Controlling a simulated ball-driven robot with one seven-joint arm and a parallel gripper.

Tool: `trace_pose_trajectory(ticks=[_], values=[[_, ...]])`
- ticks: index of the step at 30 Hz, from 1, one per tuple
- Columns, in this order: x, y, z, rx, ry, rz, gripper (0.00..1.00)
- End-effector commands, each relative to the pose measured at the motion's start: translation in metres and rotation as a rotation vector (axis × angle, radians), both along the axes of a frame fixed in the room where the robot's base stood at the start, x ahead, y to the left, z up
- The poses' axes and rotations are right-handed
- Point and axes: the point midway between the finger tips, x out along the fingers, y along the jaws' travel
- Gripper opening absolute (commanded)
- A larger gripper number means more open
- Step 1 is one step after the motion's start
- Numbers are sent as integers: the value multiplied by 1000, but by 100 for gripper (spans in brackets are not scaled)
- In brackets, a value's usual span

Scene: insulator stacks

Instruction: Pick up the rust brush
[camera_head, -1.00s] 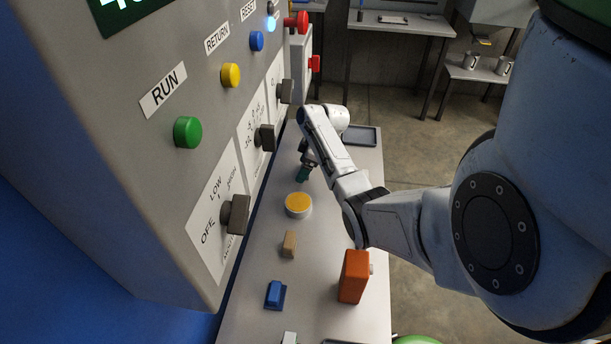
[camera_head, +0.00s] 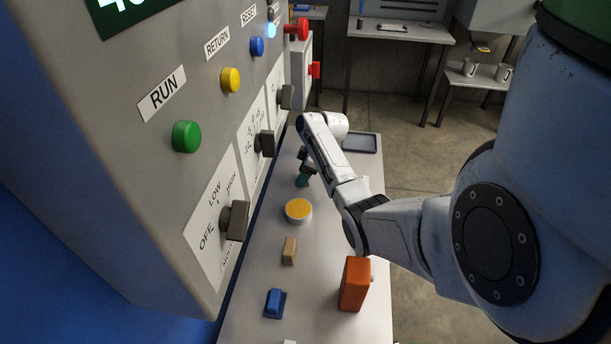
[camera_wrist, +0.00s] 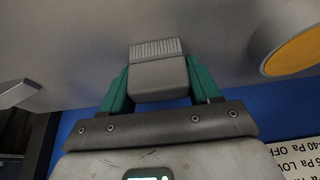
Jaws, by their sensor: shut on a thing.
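The rust brush (camera_wrist: 158,75) shows in the wrist view as a grey block with a pale ribbed strip of bristles at its far end. My gripper (camera_wrist: 158,68) has its green fingers on both sides of the block and is shut on it. In the head view my gripper (camera_head: 303,181) is low over the far part of the grey bench, beyond a round yellow-topped tin (camera_head: 298,209). The brush cannot be made out there. I cannot tell whether the brush touches the bench.
The grey control cabinet (camera_head: 150,200), with buttons and knobs, stands close on the left. On the bench (camera_head: 325,235) are a tan block (camera_head: 289,250), a blue item (camera_head: 274,303) and an orange box (camera_head: 354,284). A dark tray (camera_head: 359,142) lies at the far end.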

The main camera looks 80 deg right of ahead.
Motion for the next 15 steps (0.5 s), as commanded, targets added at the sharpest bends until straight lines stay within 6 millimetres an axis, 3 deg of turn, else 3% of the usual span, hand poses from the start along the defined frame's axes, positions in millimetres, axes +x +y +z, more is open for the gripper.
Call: trace_pose_trajectory(ticks=[8,15], values=[[0,0,4,0,0,0,31],[0,0,26,0,0,1,31]])
